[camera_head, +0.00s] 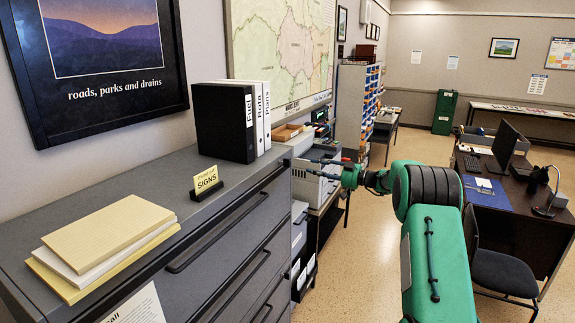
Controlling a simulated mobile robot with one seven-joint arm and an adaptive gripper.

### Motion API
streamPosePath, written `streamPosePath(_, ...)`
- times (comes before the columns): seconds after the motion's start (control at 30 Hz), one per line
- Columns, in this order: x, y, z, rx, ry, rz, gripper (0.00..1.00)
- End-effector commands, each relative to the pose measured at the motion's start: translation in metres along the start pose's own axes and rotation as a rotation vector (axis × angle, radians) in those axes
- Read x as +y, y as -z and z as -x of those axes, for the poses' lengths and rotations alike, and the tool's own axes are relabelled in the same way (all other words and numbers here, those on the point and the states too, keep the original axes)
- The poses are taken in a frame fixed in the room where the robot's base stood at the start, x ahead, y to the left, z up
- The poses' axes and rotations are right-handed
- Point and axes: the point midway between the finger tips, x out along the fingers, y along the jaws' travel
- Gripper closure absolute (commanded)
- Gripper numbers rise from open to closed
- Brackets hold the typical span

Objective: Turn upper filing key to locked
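A grey filing cabinet (225,222) with long dark drawer handles fills the lower left. I cannot make out a key or a lock on the part of its front that shows. My green arm reaches up from the lower right. My gripper (316,170) points left, beyond the cabinet's far end, in front of a light grey box-like unit (305,186). Its thin dark fingers look spread apart, with nothing visible between them. It is small in view, and I cannot tell whether it touches the unit.
On the cabinet top are stacked paper pads (105,235), a small yellow sign (206,182) and several binders (225,122). A dark desk (520,205) with a monitor and a chair (500,272) stand at right. The floor (365,250) between is clear.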

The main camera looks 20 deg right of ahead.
Motion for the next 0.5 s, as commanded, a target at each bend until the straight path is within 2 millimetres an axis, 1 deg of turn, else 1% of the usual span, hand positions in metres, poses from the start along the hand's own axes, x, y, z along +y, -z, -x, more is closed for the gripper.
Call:
streamPosePath(0.17, 0.000, 0.000, -0.015, 0.000, 0.001, 0.000, 0.66)
streamPosePath(0.27, -0.001, 0.000, -0.029, 0.000, 0.001, -0.001, 0.66)
streamPosePath(0.5, -0.001, -0.001, -0.067, -0.001, 0.002, -0.001, 0.66)
